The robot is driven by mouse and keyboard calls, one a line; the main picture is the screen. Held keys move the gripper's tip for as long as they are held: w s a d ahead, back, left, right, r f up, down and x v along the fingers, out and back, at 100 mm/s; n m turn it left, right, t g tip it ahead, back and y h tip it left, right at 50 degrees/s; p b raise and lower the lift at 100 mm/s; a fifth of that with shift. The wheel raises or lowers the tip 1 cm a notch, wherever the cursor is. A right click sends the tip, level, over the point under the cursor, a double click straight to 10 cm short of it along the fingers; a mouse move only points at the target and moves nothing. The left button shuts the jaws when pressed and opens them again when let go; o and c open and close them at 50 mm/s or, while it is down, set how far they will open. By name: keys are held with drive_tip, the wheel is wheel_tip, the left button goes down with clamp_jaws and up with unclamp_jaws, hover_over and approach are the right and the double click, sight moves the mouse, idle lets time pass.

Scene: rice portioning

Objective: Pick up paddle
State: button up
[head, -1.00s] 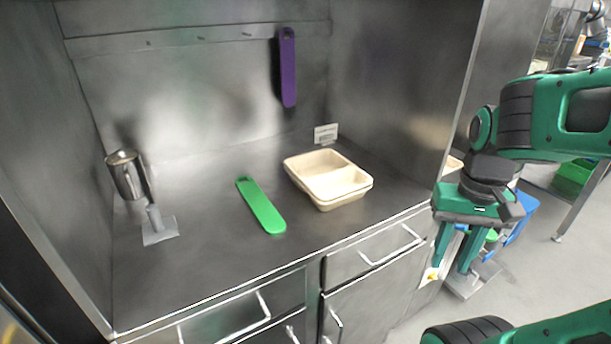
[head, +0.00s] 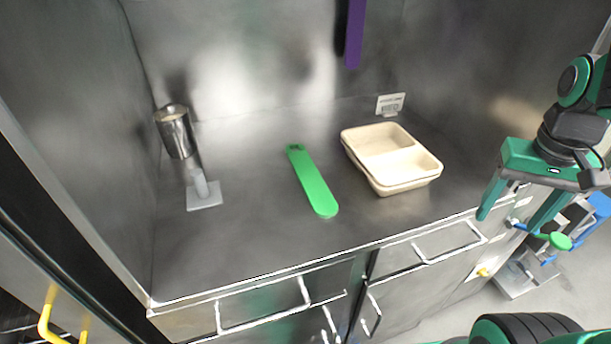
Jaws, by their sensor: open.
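A long flat green paddle (head: 314,184) lies on the steel counter, left of the beige tray, its holed end toward the back wall. A purple paddle (head: 355,30) hangs upright on the back wall, its top cut off by the picture edge. My gripper (head: 511,220) is open, with fingers pointing down and nothing visible between them. It is at the right, near the counter's front edge, well apart from both paddles.
A beige two-compartment tray (head: 384,180) stands between the green paddle and my gripper. A small sign (head: 391,104) is behind it. A metal cup (head: 175,132) and a grey stand (head: 203,195) are at the left. The counter's front middle is clear.

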drive_tip(key=w+a+r+n, duration=0.1)
drive_tip(key=w+a, duration=0.3)
drive_tip(key=a, duration=0.1)
drive_tip(key=w+a+r+n+t, duration=0.1)
drive_tip(key=w+a+n, duration=0.1)
drive_tip(key=w+a, duration=0.3)
drive_tip(key=w+a+r+n+t, duration=0.1)
drive_tip(key=w+a, duration=0.3)
drive_tip(key=a, duration=0.1)
drive_tip(key=shift+w+a, duration=0.15)
drive_tip(key=shift+w, duration=0.25)
drive_tip(key=w+a+r+n+t+y, duration=0.1)
drive_tip(key=w+a+n, duration=0.1)
drive_tip(key=a, duration=0.7)
drive_tip(key=w+a+r+n+t+y, duration=0.1)
drive_tip(key=w+a+n, duration=0.1)
drive_tip(key=a, duration=0.6)
approach(309, 174)
drive_tip(key=shift+w+d+f, duration=0.25)
drive_tip(key=shift+w+f, duration=0.3)
drive_tip(key=shift+f, duration=0.1)
drive_tip(key=shift+s+a+x, duration=0.15)
drive_tip(key=shift+x, duration=1.3)
drive_tip(key=shift+s+a+x, duration=0.1)
drive_tip(key=shift+s+x, duration=0.05)
drive_tip(key=shift+x, duration=1.25)
drive_tip(key=shift+f, duration=0.1)
drive_tip(key=c, duration=1.2)
